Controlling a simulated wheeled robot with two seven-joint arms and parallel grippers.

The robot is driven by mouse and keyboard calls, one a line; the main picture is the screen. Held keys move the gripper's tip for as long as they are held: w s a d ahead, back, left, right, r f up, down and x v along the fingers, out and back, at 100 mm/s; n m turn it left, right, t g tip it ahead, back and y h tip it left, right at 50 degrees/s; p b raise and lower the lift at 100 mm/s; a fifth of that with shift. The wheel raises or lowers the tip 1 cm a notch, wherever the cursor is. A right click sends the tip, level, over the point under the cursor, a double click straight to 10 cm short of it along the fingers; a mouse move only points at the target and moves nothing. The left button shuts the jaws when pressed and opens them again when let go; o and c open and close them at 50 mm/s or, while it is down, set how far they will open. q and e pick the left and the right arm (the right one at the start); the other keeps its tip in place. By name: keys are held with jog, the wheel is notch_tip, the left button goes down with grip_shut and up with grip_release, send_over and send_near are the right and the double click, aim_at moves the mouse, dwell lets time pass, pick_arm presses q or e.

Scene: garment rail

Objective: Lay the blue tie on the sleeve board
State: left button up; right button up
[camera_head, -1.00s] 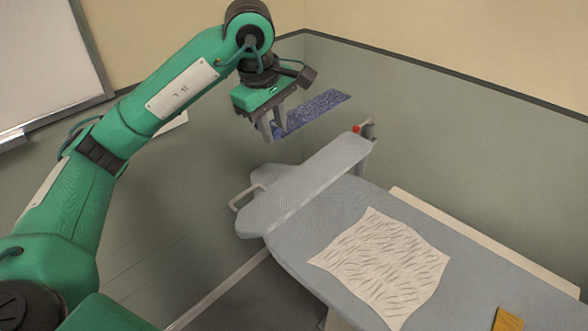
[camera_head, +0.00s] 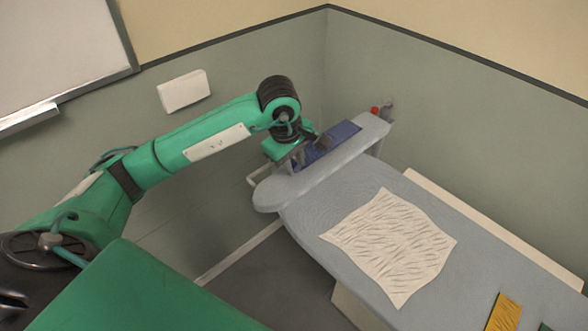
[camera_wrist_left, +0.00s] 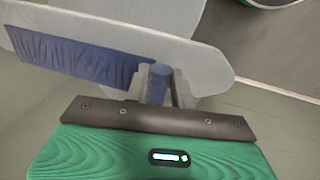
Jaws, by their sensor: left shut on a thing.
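The blue tie (camera_head: 338,138) is a flat dark-blue strip, stretched along the far side of the grey sleeve board (camera_head: 272,195). My left gripper (camera_head: 298,162) is shut on the tie's near end. In the left wrist view, the tie (camera_wrist_left: 75,58) runs out to the left from the fingers (camera_wrist_left: 158,90) and overlaps the sleeve board (camera_wrist_left: 205,62) along its edge. I cannot tell whether the tie touches the board or hangs just above it. The fingers partly hide the held end. My right gripper is not in view.
A large grey ironing board (camera_head: 460,235) stands to the right, with a cream patterned cloth (camera_head: 390,245) and a mustard cloth (camera_head: 504,313) on it. A small red knob (camera_head: 375,110) is by the sleeve board's far end. Walls close in behind.

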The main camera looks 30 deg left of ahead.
aim_at(294, 183)
pick_arm(q)
jog(key=shift+f+p, duration=0.65)
jog(key=shift+f, duration=1.55)
jog(key=o, duration=0.7)
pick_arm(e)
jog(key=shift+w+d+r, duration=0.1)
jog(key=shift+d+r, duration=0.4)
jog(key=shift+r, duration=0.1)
pick_arm(q)
jog(key=shift+r, duration=0.25)
notch_tip(294, 183, up, 12)
jog(key=s+b, duration=0.2)
jog(key=b, duration=0.2)
jog(key=shift+s+a+f+b, duration=0.15)
jog(key=shift+a+f+b, duration=0.05)
jog(key=shift+a+b, duration=0.15)
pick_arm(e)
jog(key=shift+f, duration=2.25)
